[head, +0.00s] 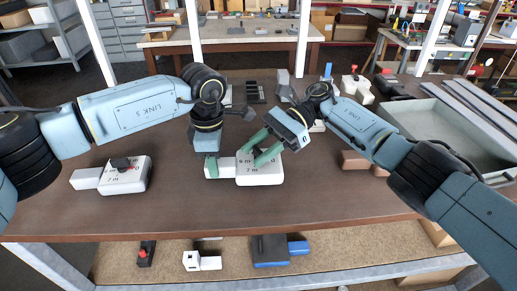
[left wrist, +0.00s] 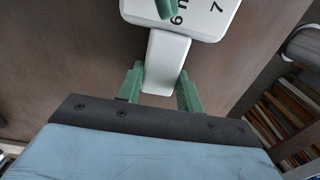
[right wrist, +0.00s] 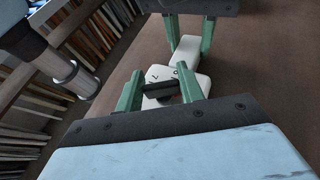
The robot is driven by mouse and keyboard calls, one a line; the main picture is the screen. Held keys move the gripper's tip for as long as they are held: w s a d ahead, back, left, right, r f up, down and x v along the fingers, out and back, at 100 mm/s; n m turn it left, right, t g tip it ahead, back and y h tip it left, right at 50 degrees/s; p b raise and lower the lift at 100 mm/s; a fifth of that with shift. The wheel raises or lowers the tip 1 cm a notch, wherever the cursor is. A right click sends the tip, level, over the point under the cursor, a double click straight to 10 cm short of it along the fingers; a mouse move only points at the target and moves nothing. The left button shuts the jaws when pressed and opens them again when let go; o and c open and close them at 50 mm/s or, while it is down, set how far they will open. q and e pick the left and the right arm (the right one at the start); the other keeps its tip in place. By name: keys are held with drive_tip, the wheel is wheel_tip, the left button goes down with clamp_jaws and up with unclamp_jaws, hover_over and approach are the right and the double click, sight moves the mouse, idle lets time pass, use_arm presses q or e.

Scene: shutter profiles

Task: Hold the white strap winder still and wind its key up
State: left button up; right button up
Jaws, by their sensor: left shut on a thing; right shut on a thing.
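The white strap winder (head: 262,178) lies flat on the brown table, with dark numbers on its top. It also shows in the left wrist view (left wrist: 205,18) and in the right wrist view (right wrist: 203,82). My left gripper (head: 213,166) is shut on its narrow white end block (left wrist: 167,60), fingers on either side. My right gripper (head: 251,156) is over the body, shut on the dark key (right wrist: 160,90). In the head view the key is mostly hidden by the green fingers.
A second white winder (head: 128,180) with a dark key and red dot lies to the left. A grey tray (head: 448,130) stands at the right, with brown blocks (head: 354,160) nearer. Several parts lie at the back. The table's front middle is clear.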

use_arm(q)
drive_tip(key=shift+r, duration=0.1)
use_arm(e)
drive_tip(key=shift+f, duration=0.1)
drive_tip(key=o, duration=1)
drive_tip(key=shift+m+t, duration=0.3)
